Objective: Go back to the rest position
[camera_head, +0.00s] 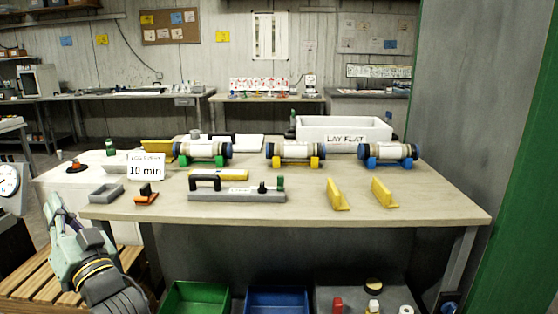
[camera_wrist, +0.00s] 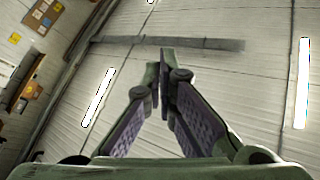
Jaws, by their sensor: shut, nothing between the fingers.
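My gripper shows in the wrist view (camera_wrist: 162,62) with its fingertips together and nothing between them. It points up toward the ceiling, clear of any object. In the head view my arm is at the lower left, beside the table's left front corner; the fingertips are hard to make out there. The table (camera_head: 400,203) holds three capped core liners on coloured cradles: one on green (camera_head: 203,150), one on yellow (camera_head: 295,151) and one on blue (camera_head: 388,152).
A white "LAY FLAT" box (camera_head: 345,122) stands at the table's back. A "10 min" sign (camera_head: 145,168), a grey tool tray (camera_head: 236,196) and two yellow brackets (camera_head: 337,196) are on the table. A wooden slatted bench (camera_head: 36,286) is at lower left. Green (camera_head: 197,300) and blue bins (camera_head: 277,301) sit below.

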